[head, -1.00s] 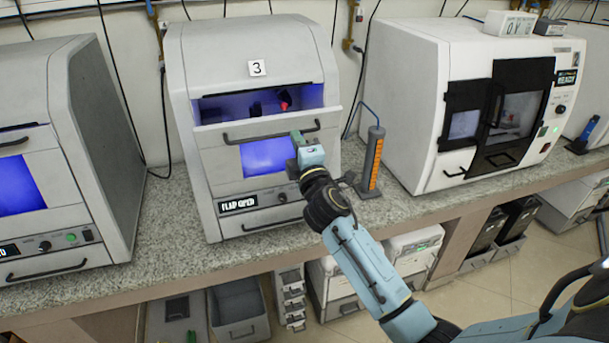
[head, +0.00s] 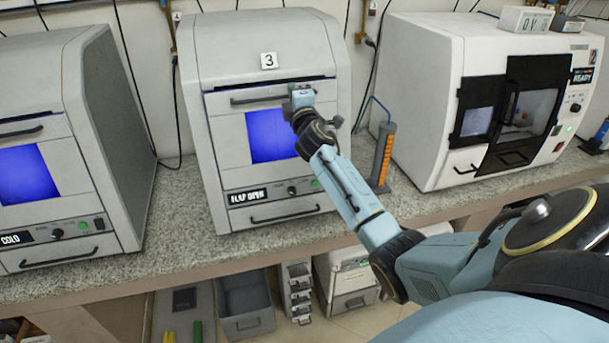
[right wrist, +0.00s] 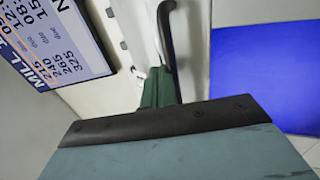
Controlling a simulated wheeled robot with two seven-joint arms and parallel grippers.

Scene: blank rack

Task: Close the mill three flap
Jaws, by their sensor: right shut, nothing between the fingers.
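Mill three (head: 262,40), a grey box machine with a "3" tag, stands at the middle of the bench in the head view. The flap handle (head: 258,99) is a dark bar. My right gripper (head: 301,90) is shut and empty at the handle's right end. In the right wrist view its green fingers (right wrist: 160,88) are close to the black handle (right wrist: 166,35); contact is unclear. My left gripper is out of view.
Another grey mill (head: 55,130) stands to the left, and a white machine (head: 425,110) to the right. An orange-and-grey upright holder (head: 383,155) is close to mill three's right side. The granite bench (head: 180,225) is clear in front.

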